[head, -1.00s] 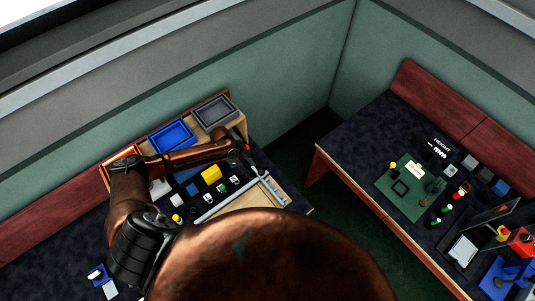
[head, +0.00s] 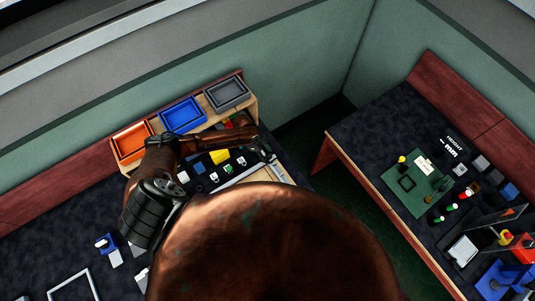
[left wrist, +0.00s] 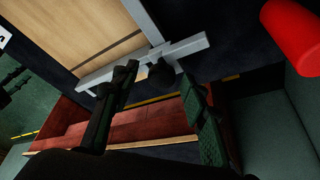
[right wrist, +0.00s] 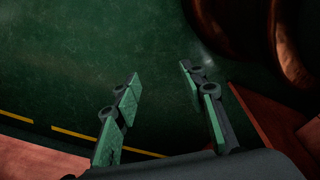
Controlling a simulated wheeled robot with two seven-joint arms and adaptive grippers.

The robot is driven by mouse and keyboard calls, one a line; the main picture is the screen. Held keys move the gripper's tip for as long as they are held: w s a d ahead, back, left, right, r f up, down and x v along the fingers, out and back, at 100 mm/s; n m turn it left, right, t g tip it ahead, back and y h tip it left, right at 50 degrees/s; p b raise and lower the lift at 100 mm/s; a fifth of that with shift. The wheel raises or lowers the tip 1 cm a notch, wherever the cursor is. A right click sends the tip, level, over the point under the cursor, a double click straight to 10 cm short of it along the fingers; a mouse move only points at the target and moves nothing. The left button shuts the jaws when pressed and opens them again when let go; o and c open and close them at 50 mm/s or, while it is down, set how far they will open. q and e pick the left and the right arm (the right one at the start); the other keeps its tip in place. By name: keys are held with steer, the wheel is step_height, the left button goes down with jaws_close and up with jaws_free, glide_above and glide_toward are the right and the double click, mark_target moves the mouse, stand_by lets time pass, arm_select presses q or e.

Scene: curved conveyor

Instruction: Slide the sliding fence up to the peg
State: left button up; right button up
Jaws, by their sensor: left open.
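The fence appears to be the long pale grey bar (head: 243,176) on the wooden board in the head view. In the left wrist view a grey bar (left wrist: 185,50) crosses another grey piece at the board's edge. My left gripper (head: 266,153) is over the bar's far right end. In the left wrist view its open fingers (left wrist: 157,80) stand on either side of a small dark knob (left wrist: 160,74) by the bar. Contact cannot be told. I cannot pick out the peg for certain. My right gripper (right wrist: 160,76) is open and empty above the green floor.
Orange (head: 132,142), blue (head: 183,115) and grey (head: 228,94) bins stand along the back. Several small blocks lie between them and the bar. A red cylinder (left wrist: 296,35) is close to the left gripper. A second table (head: 365,130) stands at right.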

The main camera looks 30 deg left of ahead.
arm_select(q)
steer(key=shift+w+f, duration=0.1)
steer(key=shift+w, duration=0.05)
steer(key=shift+c, duration=1.3)
steer(key=c, duration=0.5)
steer(key=shift+c, duration=1.3)
jaws_close()
arm_select(e)
steer(key=shift+s+a+f, duration=0.1)
steer(key=shift+s+a, duration=0.1)
steer(key=shift+s, duration=0.45)
